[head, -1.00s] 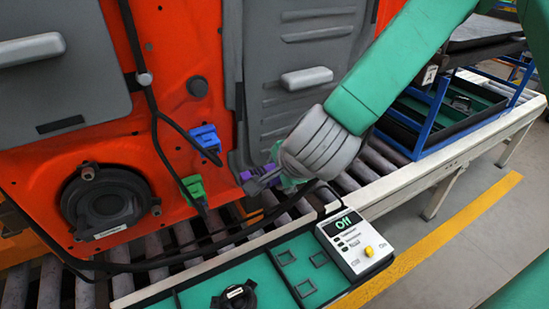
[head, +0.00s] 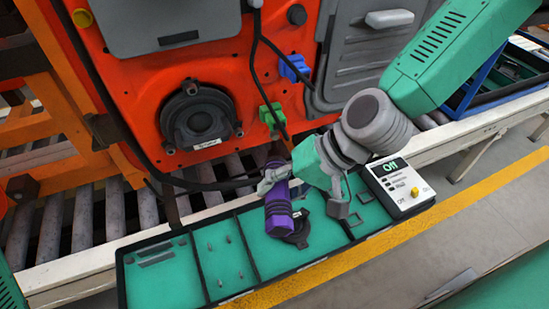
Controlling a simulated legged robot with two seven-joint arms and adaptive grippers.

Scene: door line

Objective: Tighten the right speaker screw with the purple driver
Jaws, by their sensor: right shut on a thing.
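The purple driver (head: 278,215) is in my right gripper (head: 274,180), which is shut on it above the parts tray. The arm and wrist come in from the upper right. The driver's tip is hard to make out. The black round speaker (head: 197,117) sits on the orange door panel (head: 150,70), up and left of the gripper. A small dark spot at the speaker's right edge (head: 239,130) may be the right screw, but it is too small to tell how deep it sits. The gripper is apart from the speaker. My left gripper is out of view.
Blue (head: 294,67) and green (head: 270,116) connectors and a black cable hang near the door. Rollers run behind.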

